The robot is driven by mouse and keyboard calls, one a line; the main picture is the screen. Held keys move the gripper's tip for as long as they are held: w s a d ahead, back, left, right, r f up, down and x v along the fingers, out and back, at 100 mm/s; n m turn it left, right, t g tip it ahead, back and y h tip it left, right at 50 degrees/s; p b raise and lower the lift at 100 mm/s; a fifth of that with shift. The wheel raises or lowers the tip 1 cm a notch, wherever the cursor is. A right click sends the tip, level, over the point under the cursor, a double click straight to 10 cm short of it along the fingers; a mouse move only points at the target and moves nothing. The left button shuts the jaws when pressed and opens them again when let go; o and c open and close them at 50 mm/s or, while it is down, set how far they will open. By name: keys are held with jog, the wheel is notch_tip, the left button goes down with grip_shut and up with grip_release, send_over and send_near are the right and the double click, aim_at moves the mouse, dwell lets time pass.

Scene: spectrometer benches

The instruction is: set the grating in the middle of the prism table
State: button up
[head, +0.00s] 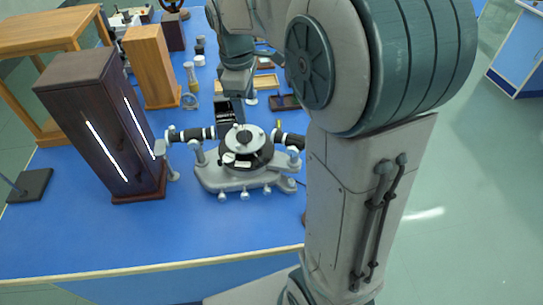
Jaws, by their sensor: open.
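The spectrometer (240,178) stands on the blue bench, a grey base with a dark tube to each side. Its round grey prism table (256,137) sits at the centre, with a small darker round part in its middle. My gripper (227,124) is open, pointing down just behind the prism table's back left edge. The fingertips are small and partly lost against the instrument, and I cannot see anything between them. I cannot pick out the grating with certainty at this size.
A tall dark wooden lamp housing (92,125) with bright slits stands close left of the spectrometer. A lighter wooden box (150,66) stands behind it. Small jars and a dark tray (285,102) lie farther back. The blue bench front (150,235) is clear. My arm hides the right side.

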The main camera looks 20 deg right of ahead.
jog(key=s+f+m+t, duration=0.1)
jog(key=s+f+m, duration=0.1)
jog(key=s+m, duration=0.4)
jog(key=s+f+m+t, duration=0.1)
jog(key=s+m, duration=0.5)
jog(key=s, duration=0.6)
jog(key=shift+s+d+f+y, duration=0.3)
jog(key=shift+f+y, duration=0.1)
